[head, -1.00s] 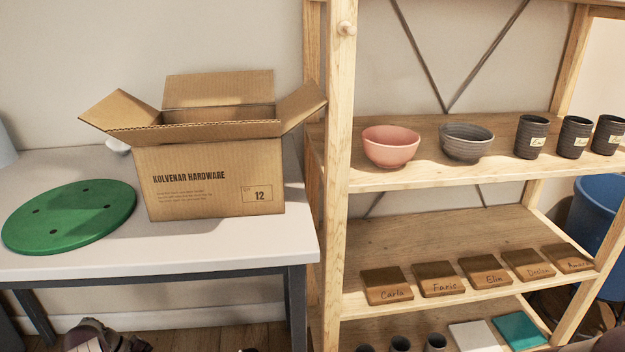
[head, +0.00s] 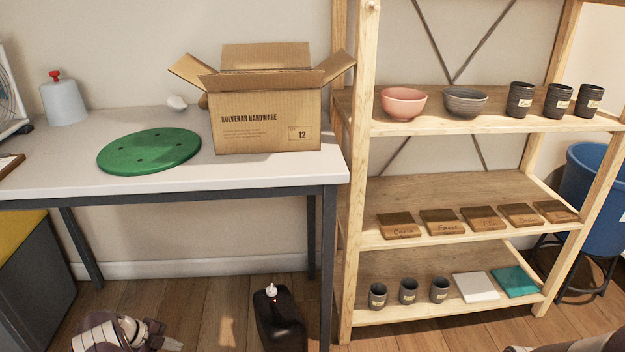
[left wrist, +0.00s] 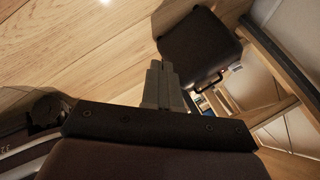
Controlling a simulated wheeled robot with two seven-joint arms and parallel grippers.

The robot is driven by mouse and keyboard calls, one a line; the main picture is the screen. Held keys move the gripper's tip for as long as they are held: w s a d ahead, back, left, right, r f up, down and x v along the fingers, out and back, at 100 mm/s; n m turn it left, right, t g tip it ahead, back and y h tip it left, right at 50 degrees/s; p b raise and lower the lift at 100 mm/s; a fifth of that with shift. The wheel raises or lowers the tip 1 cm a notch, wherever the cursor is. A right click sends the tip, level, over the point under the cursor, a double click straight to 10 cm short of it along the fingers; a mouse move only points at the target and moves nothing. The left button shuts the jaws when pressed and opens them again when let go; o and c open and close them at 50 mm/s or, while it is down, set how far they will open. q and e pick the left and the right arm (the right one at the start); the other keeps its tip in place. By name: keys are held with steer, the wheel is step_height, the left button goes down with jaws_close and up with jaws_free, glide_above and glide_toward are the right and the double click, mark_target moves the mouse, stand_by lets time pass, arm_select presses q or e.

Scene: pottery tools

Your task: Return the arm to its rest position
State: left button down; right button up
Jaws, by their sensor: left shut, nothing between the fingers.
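My left gripper (head: 172,345) shows at the bottom left of the head view, low over the floor in front of the table. In the left wrist view its fingers (left wrist: 160,82) are together, with nothing between them. Part of my right arm (head: 592,344) shows at the bottom right edge of the head view. The state of its gripper cannot be made out.
A black jug (head: 279,318) stands on the floor beside the shelf (head: 352,230). The table (head: 230,177) carries an open cardboard box (head: 265,125) and a green disc (head: 150,151). A blue bin (head: 592,190) stands at the right.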

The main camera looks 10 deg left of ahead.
arm_select(q)
steer(key=w+a+r+n+t+y, duration=0.3)
steer(key=w+r+n+y, duration=0.25)
steer(key=n, duration=0.45)
steer(key=s+d+r+n+g+y+p, duration=0.3)
steer(key=s+d+r+n, duration=0.1)
steer(key=d+r+n, duration=0.25)
steer(key=s+d+r+n+g+h+p, duration=0.1)
steer(key=s+d+r+n+g+p, duration=0.1)
steer(key=s+d+r, duration=1.1)
steer(key=s+d+r+n+g+h+p, duration=0.2)
steer(key=s+d+r, duration=0.55)
steer(key=d, duration=0.85)
step_height(320, 180, up, 39)
steer(key=p, duration=3.7)
steer(key=shift+w+d, duration=0.4)
steer(key=shift+d, duration=0.05)
